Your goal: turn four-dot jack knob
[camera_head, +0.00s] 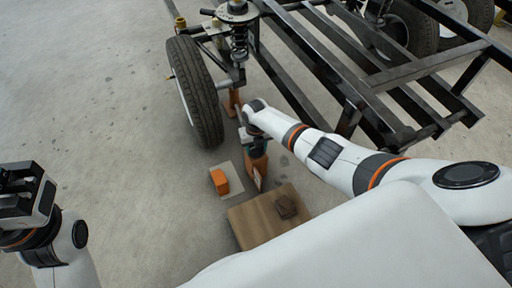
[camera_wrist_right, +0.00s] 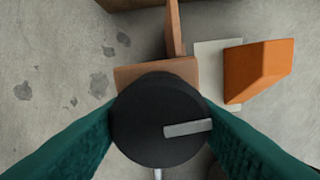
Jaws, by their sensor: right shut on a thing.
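A black round knob (camera_wrist_right: 160,118) with a grey bar on its top fills the middle of the right wrist view. It sits on an orange-brown jack (camera_wrist_right: 157,72), which stands beside the frame in the head view (camera_head: 257,168). I see no dots on it in either view. My right gripper (camera_head: 251,138) reaches down over this jack. Its two teal fingers are shut on the knob from both sides. In the head view the knob is mostly hidden by my wrist. My left gripper (camera_head: 27,188) is at the lower left, away from everything; its jaw gap is unclear.
An orange wedge (camera_head: 219,181) rests on a pale plate beside the jack. A wooden board (camera_head: 248,222) with a small brown block (camera_head: 286,207) lies nearer me. A tyre (camera_head: 195,90), a coil spring (camera_head: 239,40) and the black frame (camera_head: 310,62) stand beyond. Left floor is clear.

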